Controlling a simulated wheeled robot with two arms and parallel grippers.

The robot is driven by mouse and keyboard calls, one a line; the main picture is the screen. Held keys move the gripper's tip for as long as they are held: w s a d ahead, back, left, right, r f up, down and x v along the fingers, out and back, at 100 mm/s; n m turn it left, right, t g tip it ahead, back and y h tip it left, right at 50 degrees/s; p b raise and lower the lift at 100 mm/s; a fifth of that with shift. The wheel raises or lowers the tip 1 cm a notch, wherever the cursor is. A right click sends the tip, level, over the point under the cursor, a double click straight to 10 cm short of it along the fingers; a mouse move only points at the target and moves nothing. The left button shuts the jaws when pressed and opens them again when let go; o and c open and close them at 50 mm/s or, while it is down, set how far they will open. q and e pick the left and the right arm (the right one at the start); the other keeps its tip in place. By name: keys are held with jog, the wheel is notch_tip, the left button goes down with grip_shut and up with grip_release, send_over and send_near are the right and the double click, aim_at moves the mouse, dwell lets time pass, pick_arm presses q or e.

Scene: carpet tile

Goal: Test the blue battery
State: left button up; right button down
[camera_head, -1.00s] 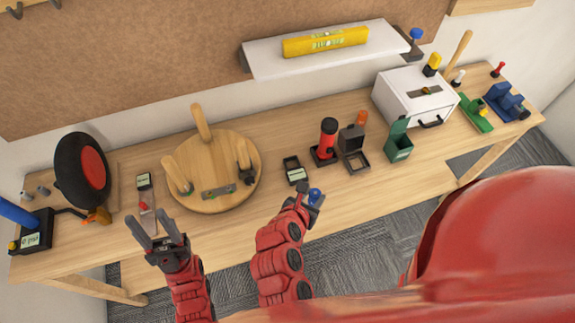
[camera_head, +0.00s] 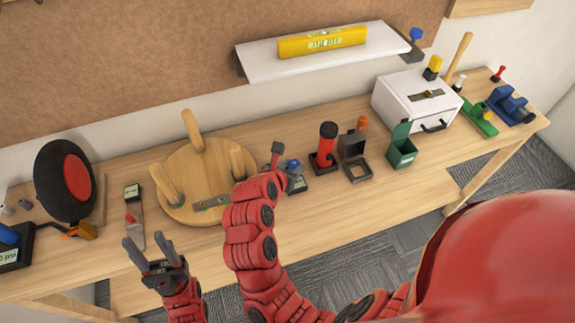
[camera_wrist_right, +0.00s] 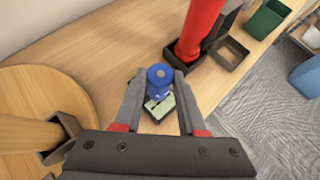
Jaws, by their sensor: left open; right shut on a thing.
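The blue battery (camera_head: 294,166) is held in my right gripper (camera_head: 285,161) over the front middle of the bench. In the right wrist view, the blue battery (camera_wrist_right: 160,74) stands between the two fingers of the right gripper (camera_wrist_right: 160,88), its round end toward the camera. A small dark tester (camera_head: 300,186) with a pale green display (camera_wrist_right: 159,106) lies under or just behind the battery and is partly hidden. I cannot tell whether battery and tester touch. My left gripper (camera_head: 147,242) is open and empty, near the bench's front left edge.
A round wooden piece with legs (camera_head: 185,178) lies left of my right gripper. A red cylinder in a dark stand (camera_head: 326,143), an open dark box (camera_head: 354,165) and a green bin (camera_head: 402,155) stand to the right. The front right bench strip is clear.

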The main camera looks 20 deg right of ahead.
jog(key=w, duration=0.3)
jog(key=shift+a+f, duration=0.15)
jog(key=shift+f, duration=0.05)
jog(key=shift+f+p, duration=0.3)
jog(key=shift+f, duration=1.4)
jog(key=shift+c, duration=2.4)
grip_release()
jog(key=shift+f, duration=0.1)
jog(key=v, duration=1.2)
jog(key=shift+b, duration=0.3)
